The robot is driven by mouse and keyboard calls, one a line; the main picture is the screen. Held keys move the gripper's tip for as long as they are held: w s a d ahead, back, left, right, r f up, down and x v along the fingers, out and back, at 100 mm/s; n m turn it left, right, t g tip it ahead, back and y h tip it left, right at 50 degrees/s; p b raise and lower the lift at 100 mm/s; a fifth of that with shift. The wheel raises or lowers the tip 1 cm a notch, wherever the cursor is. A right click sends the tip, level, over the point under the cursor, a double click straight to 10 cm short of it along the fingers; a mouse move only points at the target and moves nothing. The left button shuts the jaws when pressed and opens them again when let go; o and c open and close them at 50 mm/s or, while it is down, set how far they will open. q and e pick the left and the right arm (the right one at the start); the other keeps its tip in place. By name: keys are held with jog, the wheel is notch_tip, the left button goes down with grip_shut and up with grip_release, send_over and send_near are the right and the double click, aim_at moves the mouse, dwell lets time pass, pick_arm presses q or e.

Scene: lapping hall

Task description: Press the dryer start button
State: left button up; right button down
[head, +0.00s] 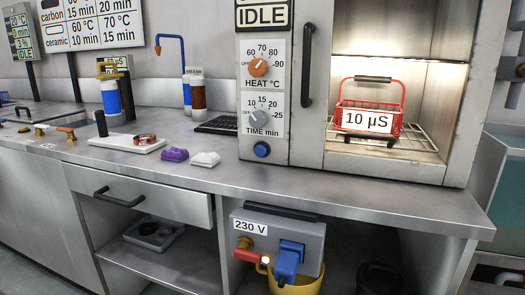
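The dryer stands on the steel counter at the right, and its display (263,14) reads IDLE. Its front panel has an orange HEAT knob (258,67) and a grey TIME knob (259,117); their exact settings are hard to read. A round blue button (262,149) sits unlabelled below the TIME knob, with nothing in front of it. The lit chamber (388,42) shows inside, and a red wire basket (398,130) tagged 10 µS stands on its rack. Neither of my grippers can be made out.
A dark part (512,70) at the right edge is cut off and unclear. A 230 V box (285,235) hangs below the counter. The counter before the button is clear.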

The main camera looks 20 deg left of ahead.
pick_arm(q)
jog(key=shift+c, duration=0.2)
grip_shut()
dwell(0.6)
dwell(1.1)
